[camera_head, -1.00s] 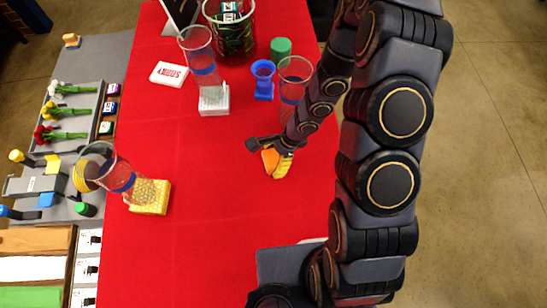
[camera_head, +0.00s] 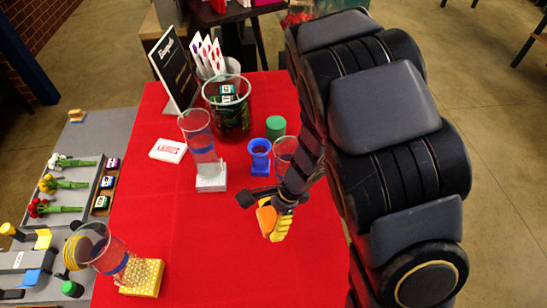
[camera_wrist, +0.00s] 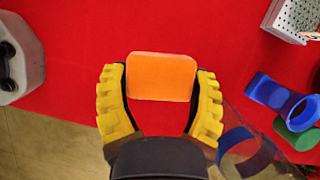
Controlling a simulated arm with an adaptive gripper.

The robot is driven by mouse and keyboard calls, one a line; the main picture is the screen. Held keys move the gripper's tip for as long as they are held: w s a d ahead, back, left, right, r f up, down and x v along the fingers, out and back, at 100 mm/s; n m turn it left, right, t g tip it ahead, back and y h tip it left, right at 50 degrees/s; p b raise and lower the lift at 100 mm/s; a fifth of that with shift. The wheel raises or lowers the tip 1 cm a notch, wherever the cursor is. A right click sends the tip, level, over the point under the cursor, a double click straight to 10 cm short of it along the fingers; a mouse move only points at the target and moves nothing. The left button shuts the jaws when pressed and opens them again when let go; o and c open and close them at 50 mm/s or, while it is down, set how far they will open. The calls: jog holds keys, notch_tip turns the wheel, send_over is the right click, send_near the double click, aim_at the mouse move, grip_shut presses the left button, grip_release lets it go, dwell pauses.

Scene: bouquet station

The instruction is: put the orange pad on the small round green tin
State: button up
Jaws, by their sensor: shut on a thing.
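The orange pad (camera_wrist: 161,77) is a flat square with rounded corners, held between the two yellow fingers of my gripper (camera_wrist: 159,74). In the head view the pad (camera_head: 266,217) shows beside the yellow fingers, over the red cloth. I cannot tell its exact height. The small round green tin (camera_head: 276,127) stands upright on the cloth, behind the blue cup-shaped stand and farther back than my gripper. In the wrist view the tin (camera_wrist: 297,137) is at lower right, partly hidden by the blue stand. Nothing shows on its top in the head view.
The blue stand (camera_head: 259,160) and a clear glass (camera_head: 284,148) are near the tin. A tilted glass (camera_head: 200,140) rests by a white block (camera_head: 211,178). Another green round piece (camera_head: 72,289) is at the left. The middle of the red cloth (camera_head: 205,235) is clear.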

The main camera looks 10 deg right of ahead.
notch_tip(320, 180, up, 12)
jog(key=w+a, duration=0.4)
jog(key=w, duration=0.4)
jog(key=m+t+h, duration=0.1)
jog(key=m+t, duration=0.3)
jog(key=m, duration=0.7)
send_over(275, 121)
jog(key=f, duration=1.5)
jog(key=shift+s+d+f, duration=0.2)
jog(key=shift+s+d, duration=0.05)
jog(key=shift+s, duration=0.1)
jog(key=shift+f, duration=0.1)
jog(key=o, duration=1.1)
jog(key=shift+o, duration=0.2)
